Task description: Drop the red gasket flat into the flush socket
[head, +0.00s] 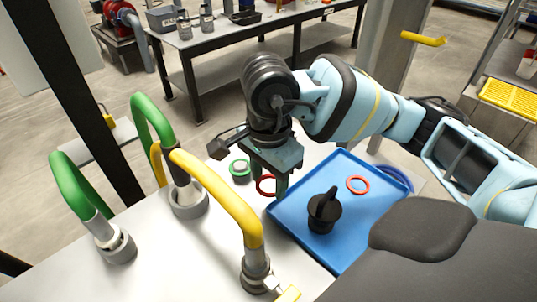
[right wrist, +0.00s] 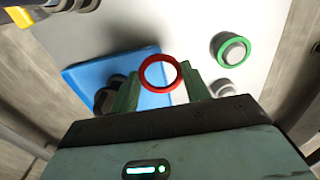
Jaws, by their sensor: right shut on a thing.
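My right gripper (head: 277,187) points down over the white table at the left edge of the blue tray. It is shut on a red gasket (head: 259,186), which sticks out to the left of the fingers. In the right wrist view the red gasket (right wrist: 143,74) sits between the tips of the right gripper (right wrist: 161,88). A green ring (head: 232,168) surrounds a grey round piece on the table, left of the gripper. I cannot make out the flush socket for certain. My left gripper is out of view.
The blue tray (head: 352,241) also holds a black knobbed part (head: 323,214). A blue ring (head: 397,178) lies behind it. Green (head: 70,186) and yellow (head: 222,192) curved hoses rise at the left as tall obstacles. A grey round piece (right wrist: 222,88) shows near the right finger.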

